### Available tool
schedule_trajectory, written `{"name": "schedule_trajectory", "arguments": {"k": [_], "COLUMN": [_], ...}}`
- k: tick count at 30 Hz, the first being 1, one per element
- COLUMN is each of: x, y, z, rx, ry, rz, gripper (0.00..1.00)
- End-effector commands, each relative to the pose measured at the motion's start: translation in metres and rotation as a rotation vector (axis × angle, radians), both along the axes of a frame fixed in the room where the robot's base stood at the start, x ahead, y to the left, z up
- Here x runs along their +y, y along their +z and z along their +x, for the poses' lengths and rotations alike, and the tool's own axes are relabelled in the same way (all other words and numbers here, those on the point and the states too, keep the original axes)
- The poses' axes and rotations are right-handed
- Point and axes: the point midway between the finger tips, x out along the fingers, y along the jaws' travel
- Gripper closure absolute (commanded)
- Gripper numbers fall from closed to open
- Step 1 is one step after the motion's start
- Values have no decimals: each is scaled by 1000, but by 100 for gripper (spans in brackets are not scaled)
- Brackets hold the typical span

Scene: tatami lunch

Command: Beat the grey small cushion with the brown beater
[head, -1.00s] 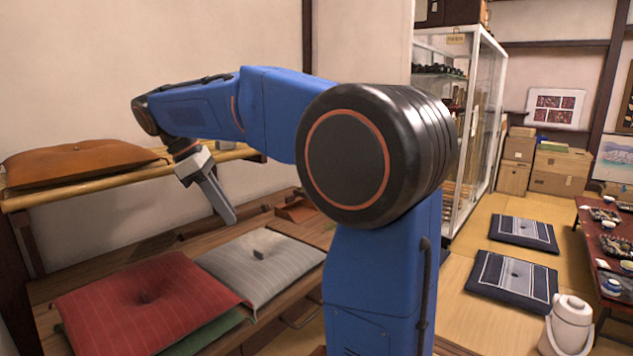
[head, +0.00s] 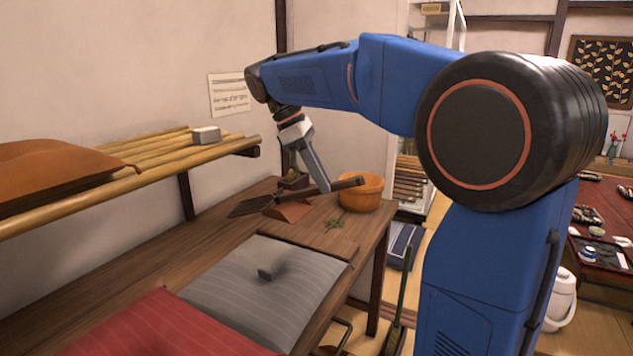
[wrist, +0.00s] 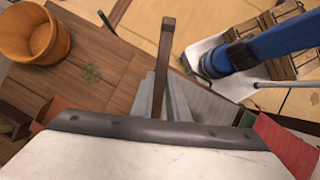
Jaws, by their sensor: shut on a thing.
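The brown beater (head: 343,185) has a straight handle and a dark, flat lattice head (head: 250,206). My gripper (head: 324,186) is shut on its handle, above the far end of the wooden bench. The handle's end (wrist: 165,42) sticks out past the fingers (wrist: 166,98) in the wrist view, where the beater's head is hidden. The grey small cushion (head: 235,300), pale-striped, lies on the bench nearer the camera, apart from the beater. Part of the cushion (wrist: 207,103) shows in the wrist view.
A red cushion (head: 160,325) lies beside the grey one. A bamboo shelf (head: 190,150) with a brown cushion (head: 50,165) overhangs the bench's left side.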

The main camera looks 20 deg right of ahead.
Motion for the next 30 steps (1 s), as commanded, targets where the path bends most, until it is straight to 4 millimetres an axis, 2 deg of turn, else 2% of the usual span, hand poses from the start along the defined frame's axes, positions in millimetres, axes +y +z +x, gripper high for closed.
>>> {"name": "schedule_trajectory", "arguments": {"k": [5, 7, 8, 14, 17, 25, 27, 30], "x": [0, 0, 0, 1, 1, 0, -1, -1], "y": [-1, -11, -18, -91, -82, -11, -1, 3], "z": [0, -1, 0, -2, 0, 1, 1, 0], "rx": [0, 3, 3, 6, -2, -5, -2, 0], "ry": [0, 0, 0, 1, 0, 0, 0, 0], "rz": [0, 0, 0, -1, 0, 1, 0, 0], "gripper": [100, 100, 100, 100, 100, 100, 100, 100]}}
